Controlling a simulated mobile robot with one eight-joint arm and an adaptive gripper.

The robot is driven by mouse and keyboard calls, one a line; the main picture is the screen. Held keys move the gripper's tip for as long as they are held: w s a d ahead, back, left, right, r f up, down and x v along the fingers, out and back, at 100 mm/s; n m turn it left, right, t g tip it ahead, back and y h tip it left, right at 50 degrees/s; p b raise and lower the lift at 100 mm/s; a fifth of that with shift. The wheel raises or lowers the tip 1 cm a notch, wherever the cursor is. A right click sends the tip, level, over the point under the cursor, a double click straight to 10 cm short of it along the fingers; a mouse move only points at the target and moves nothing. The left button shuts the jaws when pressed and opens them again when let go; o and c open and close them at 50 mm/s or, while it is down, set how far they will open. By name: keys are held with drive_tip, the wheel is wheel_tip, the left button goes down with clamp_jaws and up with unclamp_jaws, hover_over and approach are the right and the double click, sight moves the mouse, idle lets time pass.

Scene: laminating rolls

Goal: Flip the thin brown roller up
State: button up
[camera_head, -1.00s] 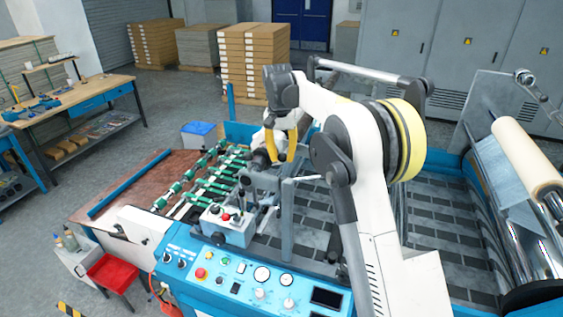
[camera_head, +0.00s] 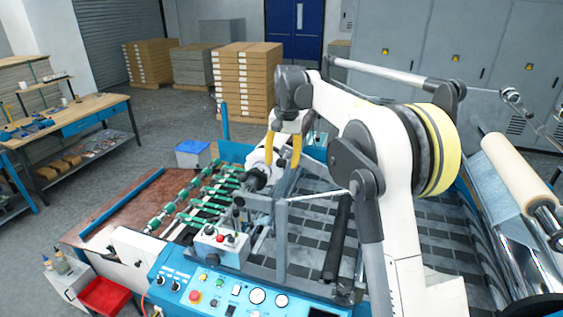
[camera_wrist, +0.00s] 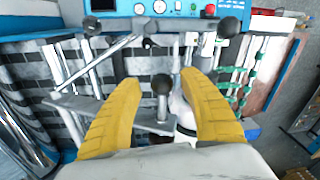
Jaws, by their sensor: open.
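My gripper (camera_head: 282,152) has two yellow fingers spread apart, with nothing between them that I can see being held. In the head view it hangs above the machine, behind the upright grey posts. In the wrist view, the open fingers (camera_wrist: 163,82) point toward the machine frame, and a black ball knob (camera_wrist: 161,85) shows between them. A thin dark roller (camera_head: 338,238) slants along the machine bed in the head view, partly beside my arm. Its colour looks near black, so I cannot tell whether it is the brown roller.
The blue control panel (camera_head: 240,292) is at the front. Green-wheeled bars (camera_head: 208,205) lie left of my gripper. A thick cream roll (camera_head: 519,170) over silver film is at the right. Grey posts and knobbed levers stand close around my gripper.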

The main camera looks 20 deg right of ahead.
wheel_tip(320, 180, up, 12)
drive_tip(key=s, duration=0.1)
drive_tip(key=shift+d, duration=0.4)
drive_tip(key=shift+f, duration=0.1)
